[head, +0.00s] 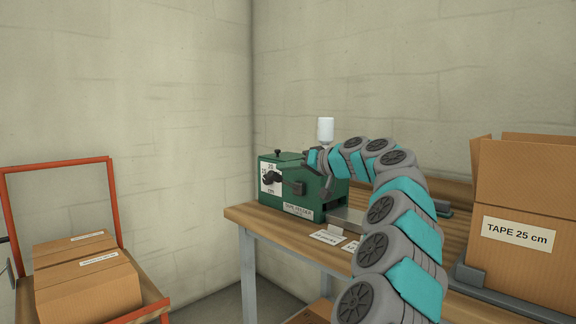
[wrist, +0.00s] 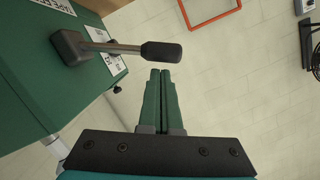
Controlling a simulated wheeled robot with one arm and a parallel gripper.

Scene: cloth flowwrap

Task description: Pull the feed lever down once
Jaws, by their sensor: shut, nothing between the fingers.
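The green tape feeder (head: 310,203) stands on the wooden bench, with a white dial plate and black knob on its left face. In the wrist view, the feed lever has a grey hub on the green housing, a metal shaft and a black grip (wrist: 161,52). The lever sticks out sideways across the top of the picture. My gripper (wrist: 160,72) is shut and empty. Its fingertips sit just short of the grip in the picture, with a small gap showing. In the head view my arm reaches to the feeder, and the lever is hard to make out there.
An open carton labelled "TAPE 25 cm" (head: 523,273) stands at the right of the bench (head: 262,224). Label cards (head: 328,237) lie in front of the feeder. A red-framed cart (head: 112,200) with closed cartons (head: 88,290) stands at the left. A white bottle-like thing (head: 325,130) shows behind the feeder.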

